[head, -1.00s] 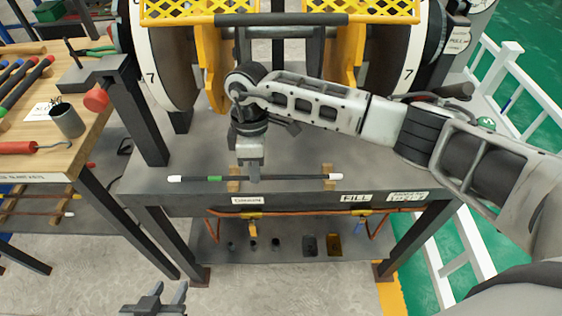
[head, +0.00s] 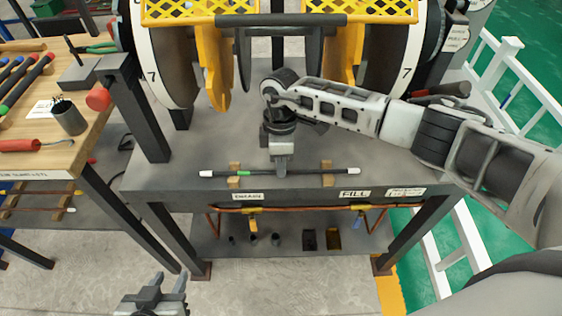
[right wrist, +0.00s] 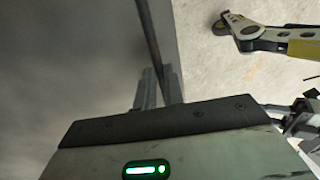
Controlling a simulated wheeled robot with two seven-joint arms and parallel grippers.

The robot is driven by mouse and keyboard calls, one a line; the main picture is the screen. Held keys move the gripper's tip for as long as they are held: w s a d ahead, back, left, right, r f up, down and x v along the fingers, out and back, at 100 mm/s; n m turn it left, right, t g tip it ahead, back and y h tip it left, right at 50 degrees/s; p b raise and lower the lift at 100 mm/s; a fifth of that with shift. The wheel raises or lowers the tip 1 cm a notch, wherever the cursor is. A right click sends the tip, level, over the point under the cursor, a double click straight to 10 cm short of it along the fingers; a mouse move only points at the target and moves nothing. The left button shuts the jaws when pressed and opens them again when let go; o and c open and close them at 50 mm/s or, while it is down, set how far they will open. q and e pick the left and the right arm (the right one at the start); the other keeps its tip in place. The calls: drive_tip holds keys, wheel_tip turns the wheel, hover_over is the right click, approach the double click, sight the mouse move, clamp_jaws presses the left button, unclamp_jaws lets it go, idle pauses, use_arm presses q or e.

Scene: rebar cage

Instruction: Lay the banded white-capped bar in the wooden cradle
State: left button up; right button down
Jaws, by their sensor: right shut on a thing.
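The dark bar (head: 306,171) has a white cap at each end and a green band towards its left end. It lies level, left to right, near the front edge of the grey table. My right gripper (head: 280,171) points down and is shut on it near mid-length. The bar also runs between the fingers in the right wrist view (right wrist: 150,35). The wooden cradle shows as two small blocks, left (head: 234,167) and right (head: 327,166). The bar crosses both; I cannot tell whether it touches them. My left gripper (head: 171,285) is open and empty at the bottom.
The grey table (head: 180,180) carries a big drum machine (head: 165,60) with yellow guards at the back. A wooden bench (head: 85,125) with tools stands at the left. Small labels line the table's front edge. A white railing (head: 505,75) is at right.

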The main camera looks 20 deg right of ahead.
drive_tip(key=c, duration=1.5)
unclamp_jaws()
drive_tip(key=shift+f, duration=0.1)
